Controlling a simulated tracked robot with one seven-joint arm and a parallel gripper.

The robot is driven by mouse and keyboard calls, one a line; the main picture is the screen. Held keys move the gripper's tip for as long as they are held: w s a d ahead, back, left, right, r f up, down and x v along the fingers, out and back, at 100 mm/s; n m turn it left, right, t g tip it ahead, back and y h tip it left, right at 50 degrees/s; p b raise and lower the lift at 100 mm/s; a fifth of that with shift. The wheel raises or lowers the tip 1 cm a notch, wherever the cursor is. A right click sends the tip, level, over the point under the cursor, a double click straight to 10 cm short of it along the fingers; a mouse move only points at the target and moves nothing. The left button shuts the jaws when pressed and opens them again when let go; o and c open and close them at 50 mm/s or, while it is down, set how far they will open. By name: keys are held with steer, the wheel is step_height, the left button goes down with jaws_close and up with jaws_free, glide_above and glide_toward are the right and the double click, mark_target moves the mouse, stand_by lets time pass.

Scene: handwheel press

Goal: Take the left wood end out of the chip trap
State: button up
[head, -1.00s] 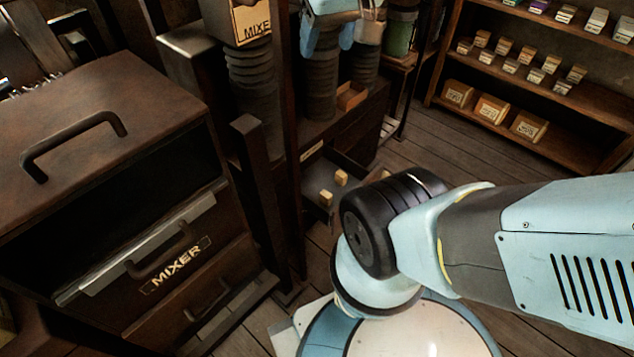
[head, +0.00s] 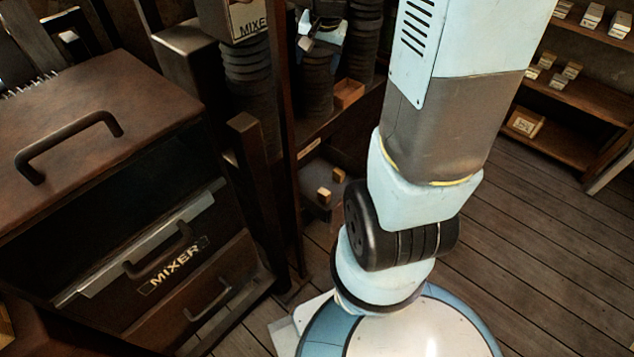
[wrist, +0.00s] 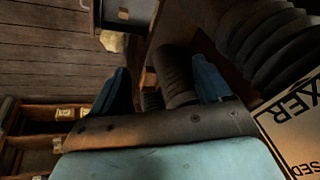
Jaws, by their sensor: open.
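Two small tan wood ends sit in the dark, low chip trap (head: 313,172), beyond my arm in the head view. The left wood end (head: 324,196) is nearer to me; the other wood end (head: 338,175) stands behind it to the right. My gripper (wrist: 165,78) is open and empty in the wrist view, its blue fingers spread. A grey tray at the top edge of that view, seemingly the trap, holds one tan block (wrist: 123,14); I cannot tell which. My gripper is apart from it.
A dark cabinet marked MIXER (head: 175,262) stands at the left. Dark posts (head: 255,175) rise beside the trap, and ribbed hoses (head: 248,85) hang behind. A small open wooden box (head: 349,92) is above. Shelves (head: 575,105) stand right; the plank floor is clear there.

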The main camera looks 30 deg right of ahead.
steer(key=w+d+f+m, duration=0.15)
steer(key=w+f, duration=0.35)
steer(key=f, duration=0.7)
steer(key=m+g, duration=0.4)
glide_above(325, 190)
step_height(325, 190, down, 34)
steer(key=f, duration=0.8)
steer(key=shift+s+d+f, duration=0.1)
steer(key=shift+s+d, duration=0.05)
steer(key=shift+s, duration=0.1)
steer(key=shift+w+f, duration=0.2)
steer(key=shift+f, duration=2.45)
steer(key=shift+c, duration=0.4)
steer(key=c, duration=1)
steer(key=shift+o, duration=0.2)
steer(key=shift+r, duration=0.1)
